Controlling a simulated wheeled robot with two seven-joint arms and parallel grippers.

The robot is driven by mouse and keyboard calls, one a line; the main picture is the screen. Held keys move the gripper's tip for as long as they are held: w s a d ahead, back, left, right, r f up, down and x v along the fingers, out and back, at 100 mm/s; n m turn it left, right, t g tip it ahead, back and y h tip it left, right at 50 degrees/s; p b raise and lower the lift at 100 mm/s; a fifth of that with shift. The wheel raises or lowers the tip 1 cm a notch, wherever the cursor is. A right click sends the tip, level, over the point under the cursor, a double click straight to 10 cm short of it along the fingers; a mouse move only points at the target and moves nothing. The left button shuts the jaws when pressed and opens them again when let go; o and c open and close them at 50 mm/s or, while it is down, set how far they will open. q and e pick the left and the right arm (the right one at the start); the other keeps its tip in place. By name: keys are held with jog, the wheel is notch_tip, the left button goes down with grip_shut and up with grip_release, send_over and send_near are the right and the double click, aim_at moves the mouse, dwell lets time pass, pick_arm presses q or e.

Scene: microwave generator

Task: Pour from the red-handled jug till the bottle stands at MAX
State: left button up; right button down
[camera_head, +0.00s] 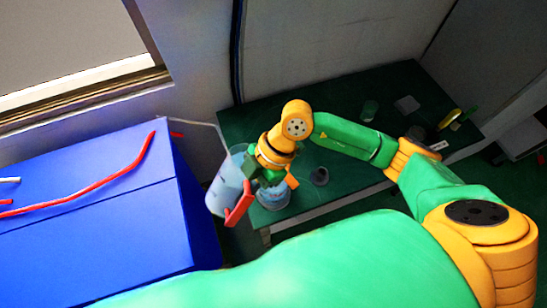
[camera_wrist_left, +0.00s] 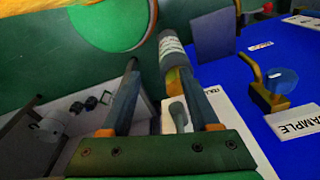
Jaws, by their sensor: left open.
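The clear jug with a red handle (camera_head: 219,193) is in the head view, left of my right gripper, off the left end of the green table. It looks tilted. My right gripper (camera_head: 262,181) appears shut on the jug at its handle side; the fingertips are partly hidden. A clear vessel with bluish contents (camera_head: 274,199), probably the bottle, stands below the gripper near the table's front edge. Its upper part is covered and no MAX mark is readable. My left gripper (camera_wrist_left: 158,75) is open and empty in the left wrist view.
A blue cabinet (camera_head: 95,235) fills the left.

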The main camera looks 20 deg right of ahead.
jog(key=shift+w+r, duration=0.15)
jog(key=shift+y, duration=0.4)
dwell(0.4)
jog(key=shift+d+b, duration=0.1)
jog(key=shift+b, duration=0.2)
jog(key=shift+y, duration=0.3)
jog(key=shift+b, duration=0.5)
jog(key=shift+g+y, duration=0.3)
jog(key=shift+b, duration=0.45)
